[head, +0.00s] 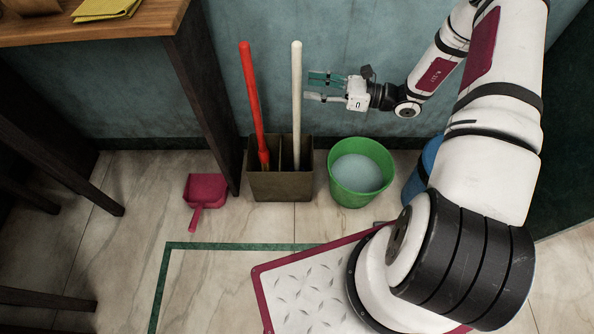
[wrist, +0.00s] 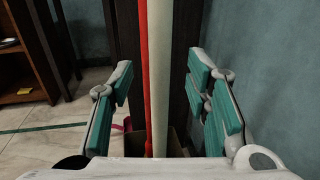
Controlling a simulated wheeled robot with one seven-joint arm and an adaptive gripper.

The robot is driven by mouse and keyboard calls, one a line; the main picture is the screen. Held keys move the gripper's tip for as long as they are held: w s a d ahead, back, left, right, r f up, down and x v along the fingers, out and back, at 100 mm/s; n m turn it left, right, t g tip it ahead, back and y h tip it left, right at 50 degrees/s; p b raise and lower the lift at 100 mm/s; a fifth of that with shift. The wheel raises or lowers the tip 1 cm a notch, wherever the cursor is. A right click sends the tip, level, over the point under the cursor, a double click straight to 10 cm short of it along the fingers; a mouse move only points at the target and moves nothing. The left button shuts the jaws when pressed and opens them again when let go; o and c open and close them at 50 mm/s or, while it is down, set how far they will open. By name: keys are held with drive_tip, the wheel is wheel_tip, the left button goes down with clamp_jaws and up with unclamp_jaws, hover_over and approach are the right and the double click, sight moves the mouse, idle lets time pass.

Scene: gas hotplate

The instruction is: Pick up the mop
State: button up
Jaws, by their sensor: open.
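Two long handles, one red (head: 252,95) and one white (head: 297,90), stand upright in a brown divided box (head: 280,184) by the wall. Their lower ends are hidden in the box, so I cannot tell for certain which is the mop. My gripper (head: 312,87) is open and empty, level with the upper part of the white handle and just right of it. In the wrist view the white handle (wrist: 160,75) shows in the gap between the open fingers (wrist: 165,90), with the red handle (wrist: 145,75) close behind on its left. No contact shows.
A green bucket (head: 340,185) stands right of the box, and a blue container (head: 428,158) is partly hidden by my arm. A red dustpan (head: 205,190) lies on the floor at left. A wooden table (head: 120,25) with a dark leg stands left of the handles. The wall is close behind.

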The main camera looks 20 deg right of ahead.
sight(297, 81)
drive_tip(key=shift+r+b+x, duration=0.2)
drive_tip(key=shift+b+x, duration=0.3)
drive_tip(key=shift+x, duration=0.8)
drive_tip(key=shift+r+b+x, duration=0.25)
drive_tip(key=shift+b+x, duration=0.2)
drive_tip(key=shift+x, duration=0.85)
clamp_jaws()
